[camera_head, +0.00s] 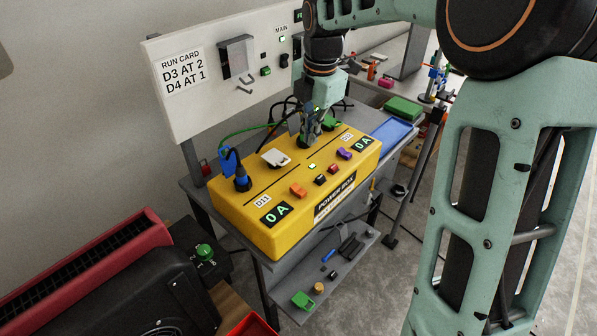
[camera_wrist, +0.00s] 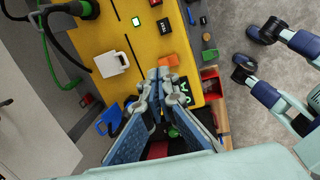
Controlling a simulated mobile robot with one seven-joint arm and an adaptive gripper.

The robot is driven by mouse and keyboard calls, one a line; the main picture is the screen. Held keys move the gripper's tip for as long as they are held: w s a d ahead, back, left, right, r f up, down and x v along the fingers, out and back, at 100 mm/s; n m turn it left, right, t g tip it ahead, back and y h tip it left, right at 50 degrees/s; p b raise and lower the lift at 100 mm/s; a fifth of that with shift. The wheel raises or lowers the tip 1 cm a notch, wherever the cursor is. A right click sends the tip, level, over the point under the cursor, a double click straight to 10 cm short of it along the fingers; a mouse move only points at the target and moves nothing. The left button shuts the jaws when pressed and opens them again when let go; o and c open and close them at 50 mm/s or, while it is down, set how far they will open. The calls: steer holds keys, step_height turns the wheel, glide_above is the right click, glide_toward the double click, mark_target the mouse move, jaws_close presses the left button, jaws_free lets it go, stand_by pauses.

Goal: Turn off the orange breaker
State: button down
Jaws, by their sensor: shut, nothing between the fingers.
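The orange breaker (camera_head: 298,190) is a small block on top of the yellow power box (camera_head: 250,235), near its front-left part, behind a lit 0 A display (camera_head: 275,213). My gripper (camera_head: 305,146) is shut and empty, pointing down over the box's rear part in the head view. In the wrist view the shut fingertips (camera_wrist: 164,74) appear just below the orange breaker (camera_wrist: 168,60) and partly overlap its edge; I see no clear contact. I cannot tell the breaker's lever position.
A red switch (camera_head: 333,168) and a purple switch (camera_head: 344,153) share the box top with a white flap (camera_head: 276,157). A blue plug (camera_head: 241,178) stands at its left end. A white run card panel (camera_head: 185,80) rises behind. A blue tray (camera_head: 392,132) lies to the right.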

mark_target(296, 186)
steer(key=shift+s+a+f+n+g, duration=0.15)
steer(key=shift+s+a+n, duration=0.15)
steer(key=shift+a, duration=0.25)
steer(key=shift+s+a+f+n+g, duration=0.2)
steer(key=shift+s+a, duration=0.15)
steer(key=shift+a, duration=0.15)
steer(key=f, duration=0.4)
steer(key=w+f, duration=0.1)
steer(key=f, duration=0.4)
steer(key=a+f, duration=0.1)
steer(key=f, duration=0.3)
steer(key=shift+w+a+f, duration=0.1)
steer(key=shift+w+f, duration=0.05)
steer(key=shift+f, duration=0.25)
